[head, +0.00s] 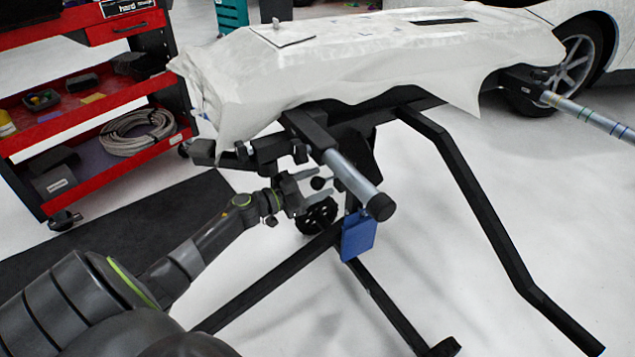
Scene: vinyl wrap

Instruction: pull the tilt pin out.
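A black round knob (318,183), which looks like the head of the tilt pin, shows beside the tilt joint under the wrapped panel. The pin's shaft is hidden. My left gripper (320,184) reaches in from the lower left. Its two grey fingers are spread, one above and one below the knob, with a small gap visible around it. I cannot tell whether either finger touches it. My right gripper is not in view.
The black stand (470,190) carries a panel draped in white film (370,60). A grey tube with a black end cap (380,207) juts out just right of my gripper. A blue tag (358,236) hangs below. A red tool cart (110,130) stands left. Floor at right is clear.

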